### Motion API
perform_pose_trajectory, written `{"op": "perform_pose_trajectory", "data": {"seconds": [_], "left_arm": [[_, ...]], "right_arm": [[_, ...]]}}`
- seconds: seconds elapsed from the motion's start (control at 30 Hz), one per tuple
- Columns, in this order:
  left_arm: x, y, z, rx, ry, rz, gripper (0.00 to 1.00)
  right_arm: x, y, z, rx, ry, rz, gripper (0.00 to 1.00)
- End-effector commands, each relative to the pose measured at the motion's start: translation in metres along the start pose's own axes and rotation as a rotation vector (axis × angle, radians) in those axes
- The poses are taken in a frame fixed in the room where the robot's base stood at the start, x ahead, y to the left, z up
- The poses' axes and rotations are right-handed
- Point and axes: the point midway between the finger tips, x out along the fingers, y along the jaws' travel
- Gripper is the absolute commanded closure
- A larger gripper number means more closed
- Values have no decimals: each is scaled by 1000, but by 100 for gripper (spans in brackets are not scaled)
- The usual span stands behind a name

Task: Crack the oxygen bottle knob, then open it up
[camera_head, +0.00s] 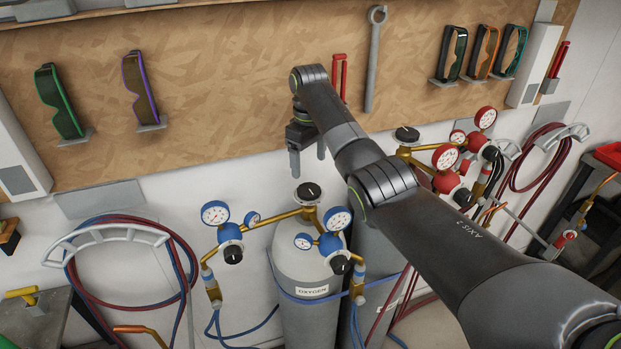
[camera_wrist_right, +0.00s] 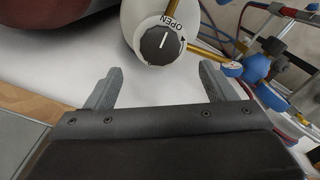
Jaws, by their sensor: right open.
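The oxygen bottle (camera_head: 308,268) is a grey-white cylinder labelled OXYGEN, strapped with a blue band. Its black knob (camera_head: 309,192) sits on top, between brass pipes with blue gauges. In the right wrist view the knob (camera_wrist_right: 161,45) shows a white line and the word OPEN on the collar beside it. My right gripper (camera_head: 308,160) hangs above and slightly behind the knob, fingers pointing down. In the wrist view its two fingers (camera_wrist_right: 160,90) are apart, with nothing between them; the knob lies beyond the tips, not touched. My left gripper is not in view.
A second cylinder with red gauges (camera_head: 446,157) and its own black knob (camera_head: 407,134) stands to the right, partly behind my right arm. Hoses hang on a rack (camera_head: 107,232) at left. Goggles and a wrench (camera_head: 374,60) hang on the board behind.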

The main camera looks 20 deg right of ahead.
Motion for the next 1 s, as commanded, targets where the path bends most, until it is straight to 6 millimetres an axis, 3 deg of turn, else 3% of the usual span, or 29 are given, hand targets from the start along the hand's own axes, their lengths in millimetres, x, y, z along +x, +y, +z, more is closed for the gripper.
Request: {"op": "perform_pose_trajectory", "data": {"seconds": [0.2, 0.4, 0.6, 1.0], "left_arm": [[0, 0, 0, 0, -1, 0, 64], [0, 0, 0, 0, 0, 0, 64], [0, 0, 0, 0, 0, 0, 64], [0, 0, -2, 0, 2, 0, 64]], "right_arm": [[-54, 0, -3, 3, 3, 1, 23], [-84, -2, -3, 7, 2, 0, 23], [-94, -2, -3, 9, 0, -1, 23], [-94, -2, -3, 9, 0, 0, 23]]}}
